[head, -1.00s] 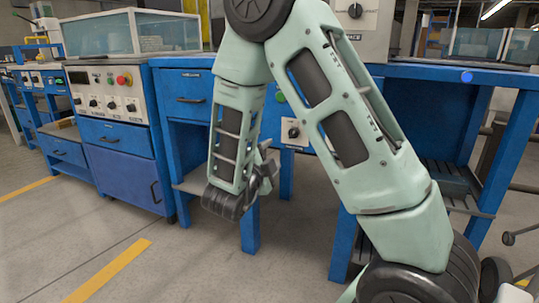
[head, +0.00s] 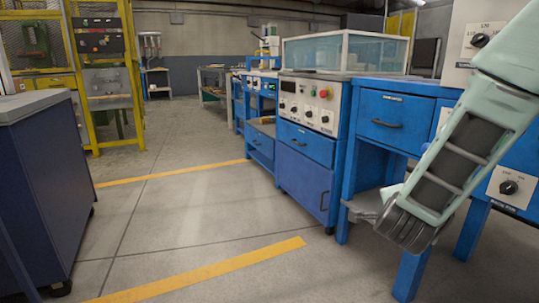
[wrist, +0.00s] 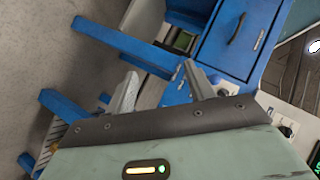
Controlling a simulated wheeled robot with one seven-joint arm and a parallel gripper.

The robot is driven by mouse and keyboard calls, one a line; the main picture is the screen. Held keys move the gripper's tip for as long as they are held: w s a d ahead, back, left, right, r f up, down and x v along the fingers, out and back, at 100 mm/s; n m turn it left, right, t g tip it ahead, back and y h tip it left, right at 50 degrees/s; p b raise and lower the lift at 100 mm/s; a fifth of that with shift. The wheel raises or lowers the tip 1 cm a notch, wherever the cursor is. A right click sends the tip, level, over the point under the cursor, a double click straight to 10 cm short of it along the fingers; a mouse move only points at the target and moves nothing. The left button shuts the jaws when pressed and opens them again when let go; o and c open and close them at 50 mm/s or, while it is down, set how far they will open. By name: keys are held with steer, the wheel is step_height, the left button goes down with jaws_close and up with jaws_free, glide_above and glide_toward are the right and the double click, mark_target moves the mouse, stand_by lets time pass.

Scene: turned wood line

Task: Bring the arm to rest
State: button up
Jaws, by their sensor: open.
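My arm is folded at the right of the head view, its pale green links reaching down in front of the blue workbench. My gripper (head: 368,208) points left and is mostly hidden behind the dark wrist joint in the head view. In the wrist view my gripper (wrist: 160,88) shows two grey fingers standing wide apart. It is open, with nothing between the fingers.
A blue workbench (head: 398,108) with drawers and a control panel (head: 308,105) stands close on the right. A dark blue cabinet (head: 50,185) stands at the left. Yellow fencing (head: 103,78) is behind it. The floor between, with yellow lines (head: 205,270), is clear.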

steer(key=s+a+n+g+y, duration=0.1)
steer(key=s+a+n+y, duration=0.25)
steer(key=a, duration=0.35)
steer(key=s+a+n+g+y+p, duration=0.1)
steer(key=s+a+n+g+y, duration=0.15)
steer(key=a+n, duration=0.3)
steer(key=s+a+n+g+y, duration=0.1)
steer(key=s+a+n+y, duration=0.3)
steer(key=a, duration=0.3)
steer(key=s+d+r+n+g+h+p, duration=0.1)
steer(key=s+r+n+g+h, duration=0.15)
steer(key=s+n+g, duration=0.9)
steer(key=s+r+n+t+p, duration=0.1)
steer(key=s+r+p, duration=0.3)
steer(key=r+p, duration=1.4)
steer(key=s+r+t+p, duration=0.3)
steer(key=r+p, duration=1.6)
steer(key=p, duration=0.1)
steer(key=shift+s+n+t, duration=0.35)
steer(key=shift+s+t, duration=0.05)
steer(key=shift+d, duration=0.1)
